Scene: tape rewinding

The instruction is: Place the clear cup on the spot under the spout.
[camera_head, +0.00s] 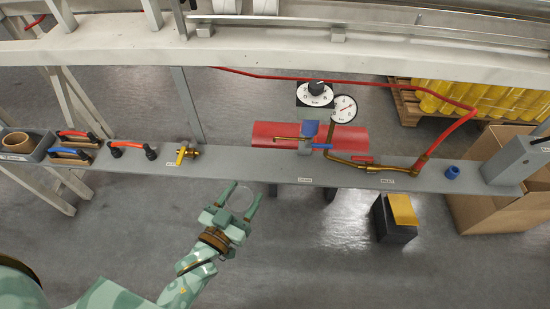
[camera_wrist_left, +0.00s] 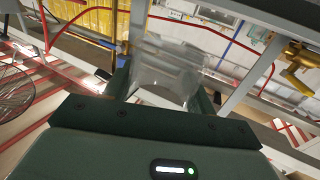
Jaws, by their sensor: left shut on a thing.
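My left gripper (camera_head: 240,197) is shut on the clear cup (camera_head: 241,206), which shows as a faint see-through ring between its fingers. The cup also shows in the left wrist view (camera_wrist_left: 165,72), see-through, between the two green fingers. In the head view the gripper and cup are in front of the grey shelf (camera_head: 237,184), left of the brass pipework (camera_head: 352,164). A blue part (camera_head: 310,128) with a thin brass tube sits on the pipework, above the shelf. I cannot tell clearly where the spot under the spout is. My right gripper is not in view.
A small blue ring (camera_head: 452,172) and a grey box (camera_head: 517,158) are at the right. The shelf between valve and pipework looks clear.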

